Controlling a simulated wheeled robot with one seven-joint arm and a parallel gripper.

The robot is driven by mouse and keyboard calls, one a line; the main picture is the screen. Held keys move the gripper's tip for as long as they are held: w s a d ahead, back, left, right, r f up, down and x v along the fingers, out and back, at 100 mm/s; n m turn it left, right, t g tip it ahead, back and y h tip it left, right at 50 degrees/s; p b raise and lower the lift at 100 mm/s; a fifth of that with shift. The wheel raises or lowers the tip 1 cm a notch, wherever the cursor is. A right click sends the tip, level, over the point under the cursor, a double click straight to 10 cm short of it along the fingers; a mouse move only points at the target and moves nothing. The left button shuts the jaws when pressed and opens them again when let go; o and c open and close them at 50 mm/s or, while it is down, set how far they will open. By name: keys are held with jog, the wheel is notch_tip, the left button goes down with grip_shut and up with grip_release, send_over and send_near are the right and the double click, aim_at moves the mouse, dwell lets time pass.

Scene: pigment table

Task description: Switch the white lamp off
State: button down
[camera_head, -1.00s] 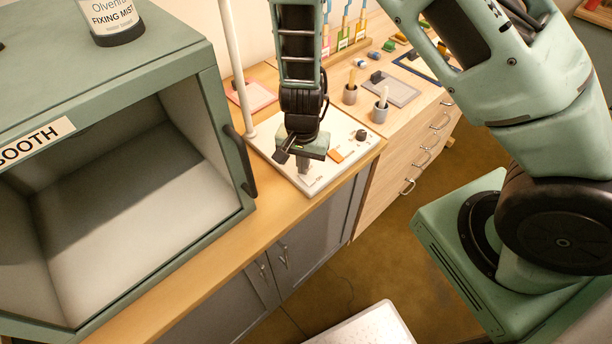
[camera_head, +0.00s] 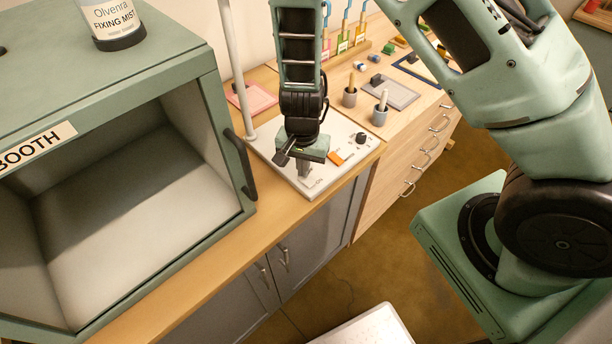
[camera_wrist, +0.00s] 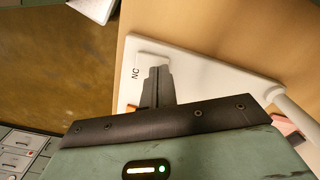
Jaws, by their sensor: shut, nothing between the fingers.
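The white lamp shows as a flat white base (camera_head: 322,187) on the wooden counter with a white pole (camera_head: 231,50) rising at its back left. Its head is out of view. The base carries an orange switch (camera_head: 337,157) and a black knob (camera_head: 361,138). My gripper (camera_head: 303,173) is shut and empty, pointing down at the front left of the base, left of the orange switch. In the wrist view my fingertips (camera_wrist: 156,72) are over the base (camera_wrist: 205,72), by a pale raised part and partly hidden lettering. Contact cannot be told.
A green booth (camera_head: 228,110) with a dark handle stands close on the left, a fixing mist bottle (camera_head: 112,22) on top. Grey cups (camera_head: 379,116), a grey pad (camera_head: 398,95) and a pink pad (camera_head: 252,97) lie behind. The counter's front edge is near the base.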

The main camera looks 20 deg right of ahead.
jog(key=shift+r+p, duration=2.5)
jog(key=shift+r, duration=0.45)
jog(key=s+d+r+n+t, duration=0.1)
jog(key=s+d+r+n, duration=0.2)
jog(key=r, duration=0.4)
jog(key=s+d+r+n+t, duration=0.1)
jog(key=d+r+n, duration=0.1)
jog(key=d+r, duration=0.45)
jog(key=s+d+r+n+t, duration=0.1)
jog(key=s+d+r+n, duration=0.15)
jog(key=r, duration=0.65)
jog(key=s+a+f+n+g+b, duration=0.1)
jog(key=s+a+f+n+b, duration=0.3)
jog(key=a, duration=0.5)
jog(key=s+a+f+n+g+b, duration=0.2)
jog(key=s+a+f+n+b, duration=0.2)
jog(key=s+a+b, duration=0.3)
jog(key=s+a+f, duration=0.1)
jog(key=s+a, duration=0.1)
jog(key=shift+s+a+f+n+y, duration=0.15)
jog(key=shift+s+f+n+y, duration=0.1)
jog(key=shift+s+n+y, duration=0.1)
jog(key=shift+w, duration=0.15)
